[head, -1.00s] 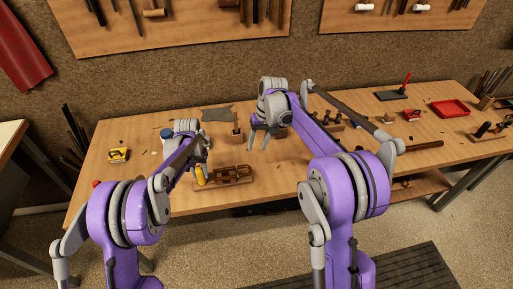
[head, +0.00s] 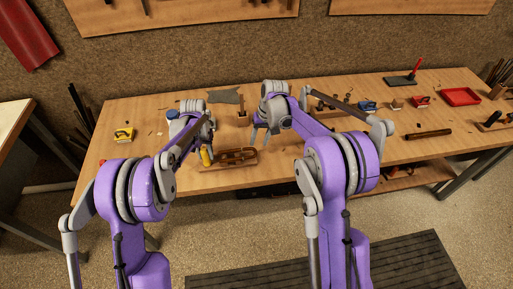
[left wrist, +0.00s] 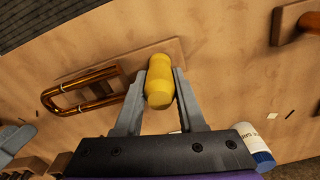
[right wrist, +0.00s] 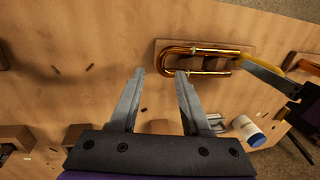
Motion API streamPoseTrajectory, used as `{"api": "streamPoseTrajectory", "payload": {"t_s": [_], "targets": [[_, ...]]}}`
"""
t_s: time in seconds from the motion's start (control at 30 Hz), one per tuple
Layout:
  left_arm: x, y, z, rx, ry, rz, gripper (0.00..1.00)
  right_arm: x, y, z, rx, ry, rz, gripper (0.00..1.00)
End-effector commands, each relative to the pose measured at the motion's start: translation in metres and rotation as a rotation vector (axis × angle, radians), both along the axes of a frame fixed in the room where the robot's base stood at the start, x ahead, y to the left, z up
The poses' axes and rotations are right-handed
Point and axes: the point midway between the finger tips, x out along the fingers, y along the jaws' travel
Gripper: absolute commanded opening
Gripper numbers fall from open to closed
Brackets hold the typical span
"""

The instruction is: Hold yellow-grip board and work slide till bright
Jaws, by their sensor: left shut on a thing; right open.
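A wooden board (head: 248,163) lies near the bench's front edge, with a yellow grip (head: 206,156) at its left end. My left gripper (left wrist: 160,76) is shut on the yellow grip, one finger on each side. A U-shaped brass slide lies on the board; it shows in the left wrist view (left wrist: 83,106) and the right wrist view (right wrist: 195,49). Its tubes look coppery brown with some shiny streaks. My right gripper (right wrist: 160,73) is open and empty, just beside the slide's bend and apart from it. It also shows in the head view (head: 261,133).
A white bottle with a blue cap (right wrist: 250,131) stands behind the board. A red tray (head: 460,96) and a dark rod (head: 428,134) are at the right.

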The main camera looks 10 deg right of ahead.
Motion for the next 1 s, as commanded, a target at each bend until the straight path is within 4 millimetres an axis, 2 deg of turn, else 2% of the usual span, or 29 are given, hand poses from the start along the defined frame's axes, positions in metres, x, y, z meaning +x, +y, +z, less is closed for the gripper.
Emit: {"api": "streamPoseTrajectory", "payload": {"t_s": [0.1,0.3,0.67,0.9,0.93,1.0], "targets": [[0.000,0.000,0.000,0.000,0.000,0.000,0.00,0.000,0.005,-0.021,0.000,0.000,0.002,0.47],[0.000,0.000,0.000,0.000,0.000,0.000,0.00,0.000,0.009,-0.042,0.000,0.000,0.001,0.47],[0.000,0.000,0.000,0.000,0.000,0.000,0.00,0.000,0.009,-0.046,0.000,0.000,0.000,0.47],[0.000,0.000,0.000,0.000,0.000,0.000,0.00,0.000,0.009,-0.046,0.000,0.000,0.000,0.04],[0.000,0.000,0.000,0.000,0.000,0.000,0.00,0.000,0.009,-0.046,0.000,0.000,0.000,0.00],[0.000,0.000,0.000,0.000,0.000,0.000,0.00,0.000,0.009,-0.046,0.000,0.000,0.000,0.00]]}}
